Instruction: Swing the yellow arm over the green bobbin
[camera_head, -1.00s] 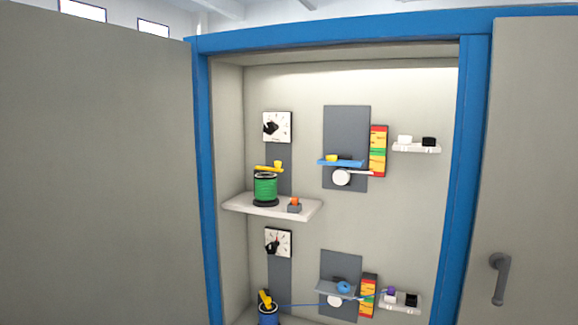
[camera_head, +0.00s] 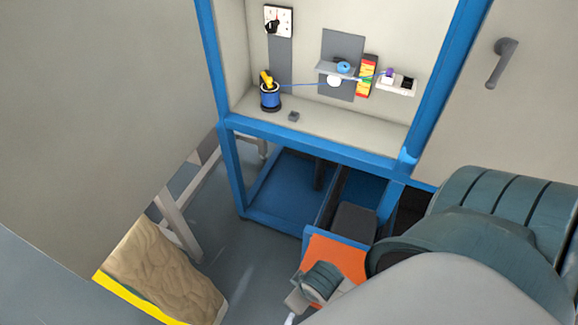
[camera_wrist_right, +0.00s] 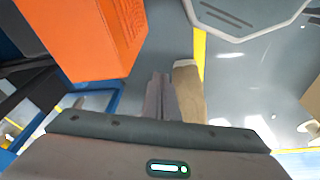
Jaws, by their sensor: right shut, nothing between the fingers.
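The green bobbin and the yellow arm above it are outside the head view now. In the lower bay, a blue bobbin (camera_head: 270,97) stands upright at the left, with its own yellow arm (camera_head: 267,78) over its top. My right gripper (camera_wrist_right: 160,80) is shut and empty in the right wrist view, pointing over the floor, far from the bobbins. In the head view my right arm fills the lower right, with its wrist low in front of the cabinet. My left gripper is not in view.
The blue-framed cabinet (camera_head: 310,142) is open, with a grey door (camera_head: 100,130) at the left. A blue cable (camera_head: 305,85) runs from the blue bobbin towards a white holder (camera_head: 397,84). A dial (camera_head: 279,21) hangs above. A beige sack-like load (camera_head: 160,270) lies lower left.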

